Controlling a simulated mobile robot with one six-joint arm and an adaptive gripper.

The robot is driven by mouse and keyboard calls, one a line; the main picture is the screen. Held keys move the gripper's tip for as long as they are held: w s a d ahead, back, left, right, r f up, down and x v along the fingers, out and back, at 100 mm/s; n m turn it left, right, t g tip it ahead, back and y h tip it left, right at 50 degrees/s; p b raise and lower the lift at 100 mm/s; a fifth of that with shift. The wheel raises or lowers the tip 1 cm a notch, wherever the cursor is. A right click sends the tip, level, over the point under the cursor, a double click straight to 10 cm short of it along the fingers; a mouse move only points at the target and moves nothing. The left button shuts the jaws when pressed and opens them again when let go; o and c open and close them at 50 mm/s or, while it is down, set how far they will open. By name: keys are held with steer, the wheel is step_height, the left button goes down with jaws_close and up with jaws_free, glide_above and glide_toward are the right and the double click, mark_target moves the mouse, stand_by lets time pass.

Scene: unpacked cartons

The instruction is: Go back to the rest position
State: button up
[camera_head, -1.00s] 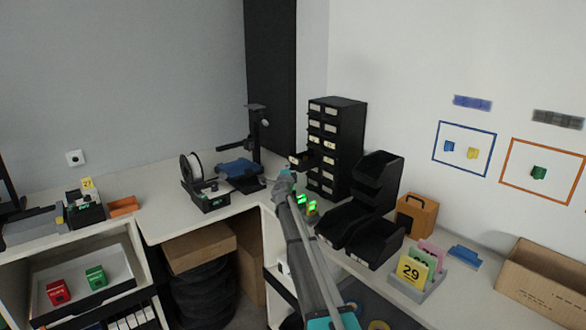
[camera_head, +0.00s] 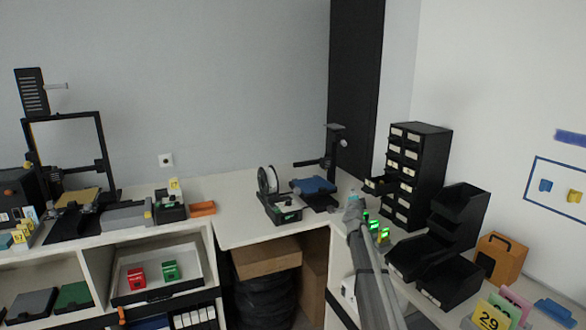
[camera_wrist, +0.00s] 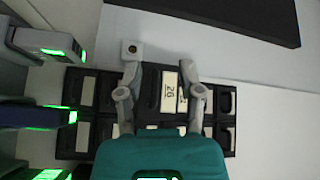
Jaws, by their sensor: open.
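In the head view my arm reaches up from the bottom right. My gripper end is small there, near the black drawer cabinet (camera_head: 421,175). One drawer (camera_head: 378,184) of that cabinet sticks out on its left side. In the wrist view my gripper (camera_wrist: 160,88) is open, its two grey fingers spread apart. The cabinet front (camera_wrist: 82,110) lies beyond them. A drawer with a pale label reading 26 (camera_wrist: 169,92) shows between the fingers. I see nothing clearly held, and contact with the drawer cannot be told.
Black stacked bins (camera_head: 450,280) and an orange box (camera_head: 502,258) stand right of my arm. A spool holder (camera_head: 275,200) and a blue-bedded printer (camera_head: 313,186) are on the corner bench. Another printer (camera_head: 70,200) stands at left. A shelf tray (camera_head: 195,265) holds red and green boxes.

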steer(key=s+a+f+n+g+y+p, duration=0.1)
steer(key=s+a+f+n+g+y, duration=0.2)
steer(key=s, duration=0.4)
steer(key=s+a+f+n+g+y+p, duration=0.1)
steer(key=s+a+f+n+g+y, duration=0.1)
steer(key=s+a+n, duration=0.4)
steer(key=s+a+f+n+g+y+p, duration=0.1)
steer(key=s+a+f+n+g+y, duration=0.2)
steer(key=s, duration=0.5)
steer(key=s+f+n+g+h+p, duration=0.1)
steer(key=s+g, duration=0.2)
steer(key=s, duration=0.7)
steer(key=s+d+f+n+g+h+p, duration=0.1)
steer(key=s+g, duration=0.3)
steer(key=s, duration=0.7)
steer(key=s+f+n+g+h+p, duration=0.1)
steer(key=s+f+n+g+h, duration=0.1)
steer(key=s, duration=0.8)
steer(key=shift+s+d+f+n+g, duration=0.3)
steer(key=shift+s+f+n+g, duration=0.15)
steer(key=shift+f+g, duration=0.2)
